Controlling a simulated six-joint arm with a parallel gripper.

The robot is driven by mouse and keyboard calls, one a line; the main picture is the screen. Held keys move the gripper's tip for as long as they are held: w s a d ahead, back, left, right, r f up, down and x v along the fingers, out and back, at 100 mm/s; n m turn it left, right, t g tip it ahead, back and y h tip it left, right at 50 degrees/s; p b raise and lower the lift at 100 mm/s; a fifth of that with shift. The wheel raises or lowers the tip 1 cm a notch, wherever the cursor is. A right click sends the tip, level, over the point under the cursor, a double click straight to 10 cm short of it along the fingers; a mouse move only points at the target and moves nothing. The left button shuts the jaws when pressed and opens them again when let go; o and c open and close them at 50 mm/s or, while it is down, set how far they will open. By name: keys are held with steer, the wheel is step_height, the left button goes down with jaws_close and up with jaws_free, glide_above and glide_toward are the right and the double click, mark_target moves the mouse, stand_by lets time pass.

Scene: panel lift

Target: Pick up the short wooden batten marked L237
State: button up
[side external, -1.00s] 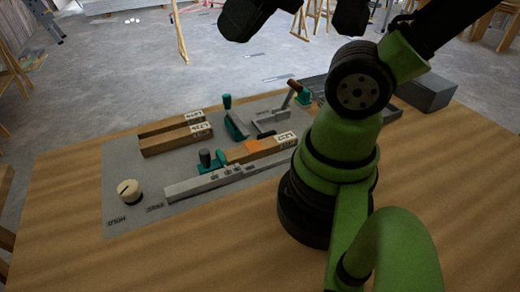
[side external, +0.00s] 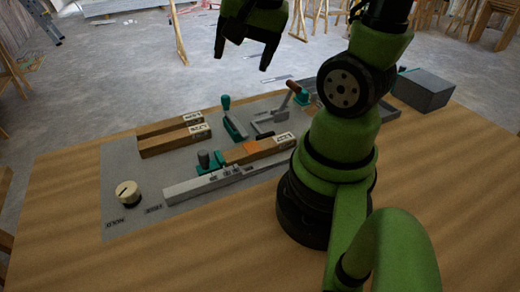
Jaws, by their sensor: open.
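Several wooden battens with white end labels lie on the grey mat. Two lie side by side at the back left: a rear batten (side external: 160,128) and a front batten (side external: 165,146). A third batten (side external: 262,152) with an orange patch lies behind the grey rail, near a green clamp. The labels are too small to read surely, so I cannot tell which is L237. My gripper (side external: 242,62) is open and empty, fingers pointing down, high above and behind the battens. Nothing is between its fingers.
A grey rail (side external: 205,184), a cream knob (side external: 127,194), two green-handled clamps (side external: 228,117) (side external: 207,161) and a brown-handled lever (side external: 292,88) crowd the mat. A grey box (side external: 424,90) stands at the back right. The table's front left is clear.

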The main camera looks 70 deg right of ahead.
steer(key=s+d+f+m+g, duration=0.1)
steer(key=s+d+f+m, duration=0.1)
steer(key=d+f+m, duration=0.1)
steer(key=s+d+f+m+g, duration=0.1)
steer(key=s+d+f+m, duration=0.2)
steer(key=f+m, duration=0.2)
steer(key=s+d+f+m+g+y, duration=0.1)
steer(key=s+d+f+m, duration=0.1)
steer(key=d+f+m, duration=0.1)
steer(key=shift+s+f+m+g, duration=0.2)
steer(key=shift+f+m, duration=0.1)
steer(key=shift+f, duration=0.25)
steer(key=shift+s+f+m+g, duration=0.1)
steer(key=shift+f+m+g, duration=0.15)
steer(key=shift+f, duration=0.25)
glide_above(290, 136)
steer(key=f, duration=0.4)
steer(key=shift+w+d+f, duration=0.1)
steer(key=shift+w+d, duration=0.05)
steer(key=shift+d, duration=0.2)
steer(key=f, duration=0.4)
steer(key=shift+s+a, duration=0.2)
steer(key=shift+a, duration=0.1)
steer(key=shift+f, duration=0.6)
steer(key=c, duration=1)
